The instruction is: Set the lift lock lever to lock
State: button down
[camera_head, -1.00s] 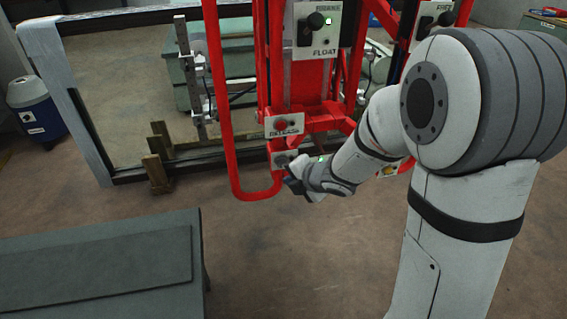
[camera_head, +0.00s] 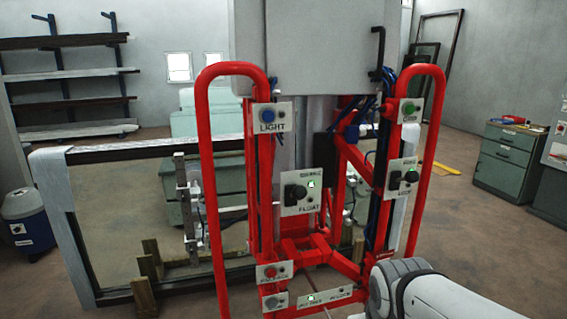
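The red frame manipulator (camera_head: 205,150) stands in front of me. On its right side is a small light panel (camera_head: 396,178) with a black knob-like lever (camera_head: 411,176), a second dark knob and a small green light. Its lettering is small but seems to end in "LOCK". A middle panel (camera_head: 300,209) marked "FLOAT" carries a black lever (camera_head: 293,191) and a green light. My arm (camera_head: 420,292) shows at the bottom right, beside the manipulator's lower right part. My gripper is not visible, so its state and any contact are hidden.
Other panels hold a blue "LIGHT" button (camera_head: 267,115), a green button (camera_head: 408,107) and a red button (camera_head: 271,272). A large frame (camera_head: 70,225) leans on wooden blocks at the left. A blue bin (camera_head: 28,225) and green drawers (camera_head: 508,155) stand aside.

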aim_at(411, 176)
jog(key=u, duration=1.75)
jog(key=k, duration=1.05)
jog(key=z, duration=1.2)
jog(key=i, duration=1)
